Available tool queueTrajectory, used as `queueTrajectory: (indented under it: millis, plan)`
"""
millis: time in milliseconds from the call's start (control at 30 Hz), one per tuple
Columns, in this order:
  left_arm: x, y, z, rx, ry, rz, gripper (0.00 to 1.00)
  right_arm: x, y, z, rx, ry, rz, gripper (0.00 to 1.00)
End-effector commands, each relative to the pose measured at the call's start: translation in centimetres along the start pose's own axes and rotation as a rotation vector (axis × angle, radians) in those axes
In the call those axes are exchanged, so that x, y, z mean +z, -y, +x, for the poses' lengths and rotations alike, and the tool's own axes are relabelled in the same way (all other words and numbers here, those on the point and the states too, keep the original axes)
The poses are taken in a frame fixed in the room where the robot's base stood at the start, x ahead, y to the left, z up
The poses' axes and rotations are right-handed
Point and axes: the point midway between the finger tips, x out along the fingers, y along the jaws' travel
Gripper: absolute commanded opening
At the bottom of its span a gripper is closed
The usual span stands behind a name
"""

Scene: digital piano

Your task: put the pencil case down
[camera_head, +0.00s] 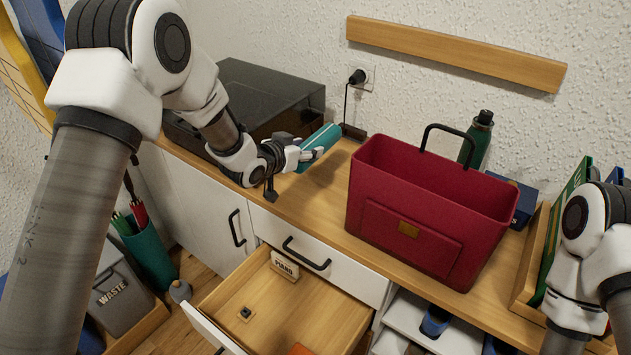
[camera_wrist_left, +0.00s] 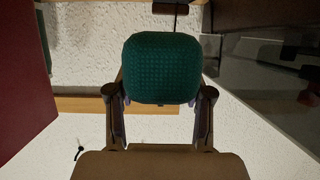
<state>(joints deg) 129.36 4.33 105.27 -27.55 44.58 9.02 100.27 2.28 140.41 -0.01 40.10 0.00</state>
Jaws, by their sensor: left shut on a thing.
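The pencil case (camera_head: 321,146) is a teal, rounded, textured thing above the wooden counter, between the dark box and the red bag. My left gripper (camera_head: 303,154) is shut on it. In the left wrist view the pencil case (camera_wrist_left: 161,68) sits between the two fingers of the left gripper (camera_wrist_left: 160,100), its end facing the camera. I cannot tell whether its underside touches the counter. My right arm shows at the right edge of the head view, but its gripper is out of the picture.
The red bag (camera_head: 408,190) stands on the counter (camera_head: 298,191), right of the pencil case. The dark box (camera_head: 262,95) is behind and left. A green bottle (camera_head: 478,140) stands behind the bag. An open drawer (camera_head: 315,302) juts out below. Bare counter lies between box and bag.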

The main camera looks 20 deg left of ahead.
Motion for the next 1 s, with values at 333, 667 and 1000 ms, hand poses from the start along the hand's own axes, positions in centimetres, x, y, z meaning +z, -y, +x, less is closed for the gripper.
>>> queueTrajectory:
  millis: [333,667,1000]
  plan:
    - [5.8,0.0,2.3,0.0,0.004,-0.002,0.14,0.0,0.0,-0.4,0.0,-0.001,0.0,0.23]
    - [8.8,0.0,3.6,0.0,0.0,0.0,0.14,0.0,0.0,-0.8,0.0,-0.001,0.0,0.23]
    - [9.1,-0.1,3.7,0.0,0.001,0.0,0.76,0.0,0.0,-0.6,0.0,-0.001,0.0,0.23]
